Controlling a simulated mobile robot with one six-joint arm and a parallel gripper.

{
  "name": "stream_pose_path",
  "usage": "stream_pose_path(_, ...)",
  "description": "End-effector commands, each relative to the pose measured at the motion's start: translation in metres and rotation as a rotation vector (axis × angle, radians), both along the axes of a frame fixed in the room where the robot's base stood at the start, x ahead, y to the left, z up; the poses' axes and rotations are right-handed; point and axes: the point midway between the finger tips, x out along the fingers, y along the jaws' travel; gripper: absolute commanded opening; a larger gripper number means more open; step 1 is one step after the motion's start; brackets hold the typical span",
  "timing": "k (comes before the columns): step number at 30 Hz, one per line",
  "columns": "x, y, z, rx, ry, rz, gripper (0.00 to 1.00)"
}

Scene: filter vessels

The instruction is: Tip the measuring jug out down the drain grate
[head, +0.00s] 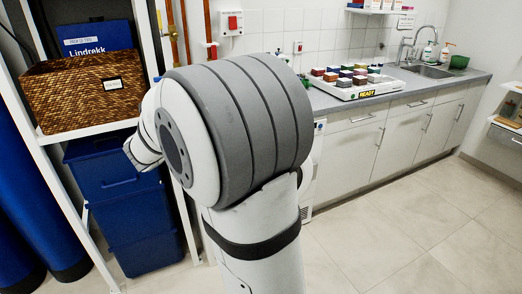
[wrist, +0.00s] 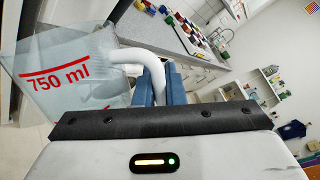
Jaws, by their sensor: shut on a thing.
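The measuring jug (wrist: 58,75) is clear, with a red "750 ml" mark and a white handle (wrist: 128,58). It is at the left of the wrist view. My gripper (wrist: 162,80), with blue fingers, is shut on this handle. The wrist picture is rolled, so I cannot tell how far the jug is tilted. I cannot make out whether it holds liquid. In the head view my arm hides the jug and gripper. No drain grate can be made out in either view.
A counter (head: 345,103) with a sink (head: 430,71) and a tray of coloured blocks (head: 352,92) runs along the back. A rack with a wicker basket (head: 82,92) and blue bins (head: 118,170) stands at left. The tiled floor (head: 425,225) at right is clear.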

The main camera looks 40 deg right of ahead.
Motion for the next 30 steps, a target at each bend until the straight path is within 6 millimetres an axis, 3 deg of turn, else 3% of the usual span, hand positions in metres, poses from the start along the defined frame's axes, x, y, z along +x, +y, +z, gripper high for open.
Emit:
stream_pose_path(1, -0.012, -0.016, -0.008, 0.048, -0.12, -0.095, 0.0)
stream_pose_path(6, -0.06, -0.059, 0.004, 0.134, -0.499, -0.376, 0.0)
stream_pose_path(12, -0.115, -0.088, 0.011, 0.123, -0.779, -0.565, 0.0)
stream_pose_path(15, -0.133, -0.094, 0.013, 0.11, -0.845, -0.61, 0.0)
stream_pose_path(21, -0.148, -0.099, 0.017, 0.097, -0.895, -0.644, 0.0)
stream_pose_path(30, -0.147, -0.098, 0.018, 0.096, -0.894, -0.643, 0.0)
